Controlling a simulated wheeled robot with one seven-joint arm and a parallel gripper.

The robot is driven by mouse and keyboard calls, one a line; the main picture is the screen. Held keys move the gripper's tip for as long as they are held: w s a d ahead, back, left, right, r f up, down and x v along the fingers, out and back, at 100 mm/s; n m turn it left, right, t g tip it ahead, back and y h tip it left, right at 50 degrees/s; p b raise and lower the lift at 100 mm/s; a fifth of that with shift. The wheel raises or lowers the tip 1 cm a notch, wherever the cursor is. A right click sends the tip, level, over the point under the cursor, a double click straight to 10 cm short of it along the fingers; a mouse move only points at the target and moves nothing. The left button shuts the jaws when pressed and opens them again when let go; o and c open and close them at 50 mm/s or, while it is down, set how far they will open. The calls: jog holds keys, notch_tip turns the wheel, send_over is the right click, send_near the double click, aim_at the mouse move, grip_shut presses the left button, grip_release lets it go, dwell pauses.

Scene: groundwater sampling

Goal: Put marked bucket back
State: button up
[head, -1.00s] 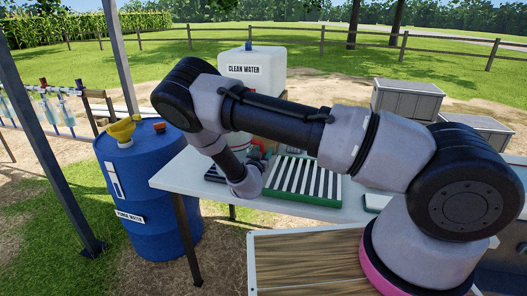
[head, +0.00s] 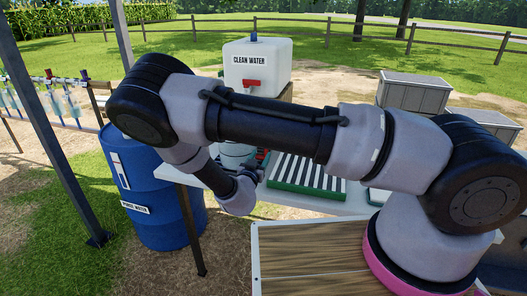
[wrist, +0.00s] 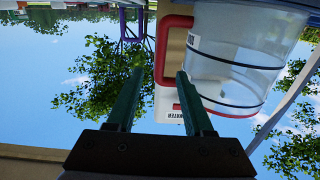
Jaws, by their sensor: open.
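The marked bucket (wrist: 235,60) is clear with dark bands and fills the upper right of the wrist view. Its red handle (wrist: 161,55) stands between my open fingertips; I cannot tell whether they touch it. My gripper (wrist: 160,73) is open and not closed on anything. In the head view a pale bucket (head: 236,153) shows partly behind my arm, on the table below the clean water tank (head: 257,68). My gripper is mostly hidden there by my wrist.
The white table (head: 325,204) carries a green rack with white bars (head: 300,172). A blue purge water barrel (head: 150,185) stands at the left, partly behind my arm. A metal post (head: 45,120) rises farther left. Grey crates (head: 412,92) stand at the back right.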

jog(key=w+d+r+m+g+y, duration=0.2)
jog(key=r+g+y, duration=0.15)
jog(key=r, duration=0.65)
jog(key=w+d+r+m+g+y, duration=0.25)
jog(key=r+g, duration=0.25)
jog(key=r, duration=0.5)
jog(key=s+d+r+n+y, duration=0.1)
jog(key=s+d+r+y, duration=0.2)
jog(key=r, duration=0.4)
jog(key=s+d+r+n+y, duration=0.1)
jog(key=s+d+r, duration=0.2)
jog(key=s+r, duration=0.35)
jog(key=s+d+r+n+h, duration=0.1)
jog(key=s+d+r, duration=0.3)
jog(key=s, duration=0.5)
jog(key=s+d+r+n+g+h, duration=0.1)
jog(key=s+d+r, duration=0.3)
jog(key=s, duration=0.5)
jog(key=d, duration=0.2)
jog(key=shift+s+d, duration=0.25)
jog(key=shift+d, duration=0.05)
